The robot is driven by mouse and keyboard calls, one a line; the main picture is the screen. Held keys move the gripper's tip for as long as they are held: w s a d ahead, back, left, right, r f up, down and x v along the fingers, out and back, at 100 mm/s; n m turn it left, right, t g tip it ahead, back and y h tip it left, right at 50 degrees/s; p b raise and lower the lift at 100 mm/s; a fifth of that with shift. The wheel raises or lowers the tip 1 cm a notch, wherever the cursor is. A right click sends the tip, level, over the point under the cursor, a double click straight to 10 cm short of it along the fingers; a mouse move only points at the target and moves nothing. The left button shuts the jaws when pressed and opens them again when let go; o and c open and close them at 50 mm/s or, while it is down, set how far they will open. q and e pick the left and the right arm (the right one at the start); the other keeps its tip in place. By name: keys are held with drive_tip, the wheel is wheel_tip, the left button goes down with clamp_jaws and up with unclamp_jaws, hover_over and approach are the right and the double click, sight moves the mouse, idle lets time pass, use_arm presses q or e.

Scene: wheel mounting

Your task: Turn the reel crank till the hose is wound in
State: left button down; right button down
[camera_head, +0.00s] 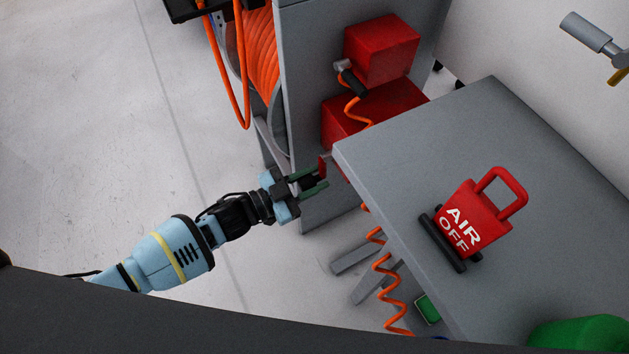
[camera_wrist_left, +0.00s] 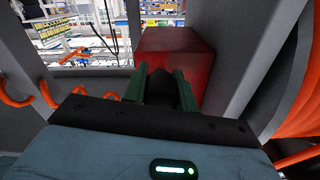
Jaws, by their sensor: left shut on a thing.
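The hose reel (camera_head: 264,60) stands at the top of the head view with orange hose wound on it; its orange coils also show at the right edge of the left wrist view (camera_wrist_left: 301,112). A slack orange hose loop (camera_head: 240,105) hangs down at its left side. My left gripper (camera_head: 316,181) is beside the grey reel stand, by the table corner. Its green fingers are shut on the black crank handle (camera_wrist_left: 162,89). A small red part (camera_head: 322,167), likely the crank arm, shows at the fingertips. My right gripper is not in view.
The grey table (camera_head: 400,150) has its corner close to my left gripper. On it stands a red "AIR OFF" tag (camera_head: 473,215). A red box (camera_head: 381,48) with a black-handled fitting is behind. A coiled orange hose (camera_head: 385,280) hangs below. The floor at left is clear.

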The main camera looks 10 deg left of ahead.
use_arm(q)
drive_tip(key=shift+w+a+m, duration=0.3)
drive_tip(key=shift+w+m, duration=0.15)
drive_tip(key=shift+m, duration=0.6)
drive_tip(key=shift+w+a+m, duration=0.3)
drive_tip(key=shift+w+m, duration=0.1)
drive_tip(key=shift+m, duration=0.65)
drive_tip(key=c, duration=1.1)
unclamp_jaws()
drive_tip(key=shift+r, duration=0.1)
drive_tip(key=shift+p+v, duration=0.4)
drive_tip(key=shift+v, duration=3.55)
drive_tip(key=shift+c, duration=0.4)
